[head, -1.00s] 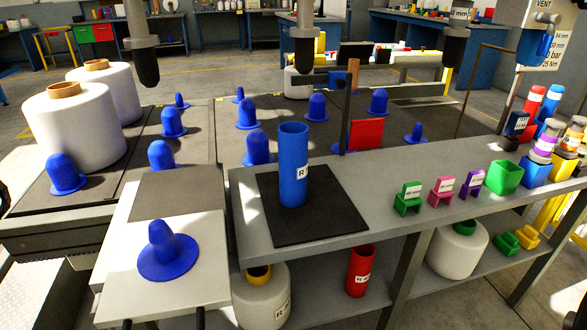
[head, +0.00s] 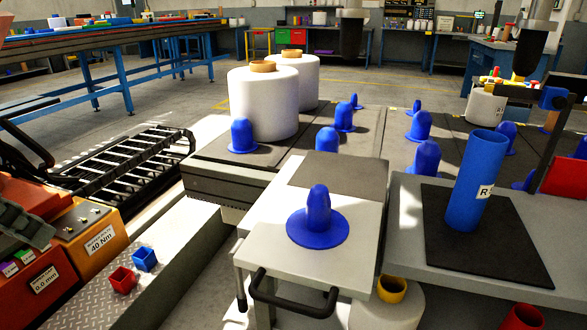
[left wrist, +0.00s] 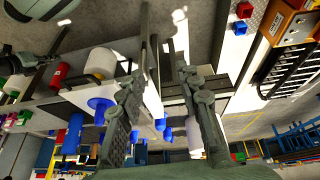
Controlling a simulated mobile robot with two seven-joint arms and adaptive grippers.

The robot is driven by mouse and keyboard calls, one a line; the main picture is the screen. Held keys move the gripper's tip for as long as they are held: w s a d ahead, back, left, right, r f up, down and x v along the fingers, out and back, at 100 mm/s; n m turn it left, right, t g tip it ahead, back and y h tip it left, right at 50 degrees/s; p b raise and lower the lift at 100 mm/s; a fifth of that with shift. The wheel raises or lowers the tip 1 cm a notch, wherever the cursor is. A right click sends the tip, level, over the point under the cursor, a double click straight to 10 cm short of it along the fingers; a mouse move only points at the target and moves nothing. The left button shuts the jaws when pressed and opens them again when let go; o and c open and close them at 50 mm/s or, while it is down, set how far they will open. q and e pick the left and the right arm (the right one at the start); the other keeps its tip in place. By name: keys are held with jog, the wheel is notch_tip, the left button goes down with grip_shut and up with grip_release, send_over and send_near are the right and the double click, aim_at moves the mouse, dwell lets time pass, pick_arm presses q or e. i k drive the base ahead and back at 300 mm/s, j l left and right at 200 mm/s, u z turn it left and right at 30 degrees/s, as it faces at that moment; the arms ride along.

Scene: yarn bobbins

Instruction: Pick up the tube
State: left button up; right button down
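The blue tube (head: 476,180) with a white label stands upright on a black mat (head: 505,262) on the grey table at the right of the head view. What looks like the same tube shows at the lower left of the left wrist view (left wrist: 72,134). My left gripper (head: 24,222) shows only partly at the left edge of the head view, far from the tube. In the left wrist view its two fingers (left wrist: 163,80) are apart with nothing between them.
A blue cone (head: 318,215) sits on a white stand with a black handle (head: 292,304), left of the tube. Large white bobbins (head: 263,105) and several blue cones stand behind. A red holder (head: 122,279) and a blue holder (head: 145,259) lie on a metal plate at lower left.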

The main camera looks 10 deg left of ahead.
aim_at(485, 150)
jog(key=i+l+z, duration=0.15)
jog(key=z, duration=0.35)
jog(key=i+l+z, duration=0.15)
jog(key=l+z, duration=0.15)
jog(key=z, duration=0.2)
jog(key=i+l+z, duration=0.15)
jog(key=z, duration=0.35)
jog(key=i+j, duration=0.05)
